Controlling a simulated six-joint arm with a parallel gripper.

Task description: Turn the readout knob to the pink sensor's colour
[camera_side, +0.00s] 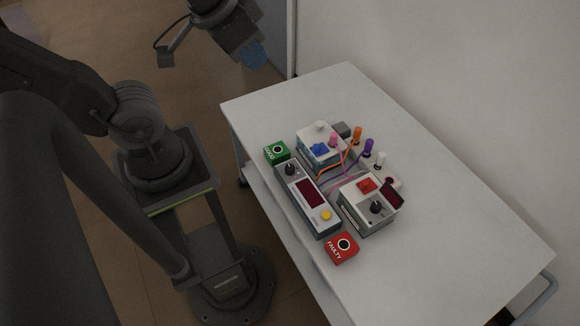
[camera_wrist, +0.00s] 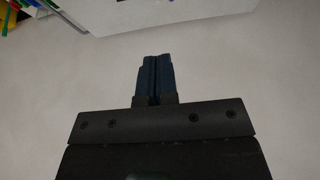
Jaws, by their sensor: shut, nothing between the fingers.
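The readout box (camera_side: 308,196) sits on the white table with a dark red display (camera_side: 309,192) that looks blank. A black knob (camera_side: 290,169) is at its far end and a yellow button (camera_side: 326,215) at its near end. The pink sensor (camera_side: 333,139) stands behind the boxes with a pink cable; its tip is small in view. My gripper (camera_side: 254,54) is high at the top of the side view, off the table's far left corner and well apart from the knob. In the wrist view its blue fingers (camera_wrist: 155,77) are together and empty.
Orange (camera_side: 357,133), purple (camera_side: 368,146) and white (camera_side: 380,159) sensors stand beside the pink one. A blue-switch box (camera_side: 318,150), a red-switch box (camera_side: 369,204), a green GOOD block (camera_side: 277,152) and a red FAULTY block (camera_side: 342,247) surround the readout box. The table's right part is clear.

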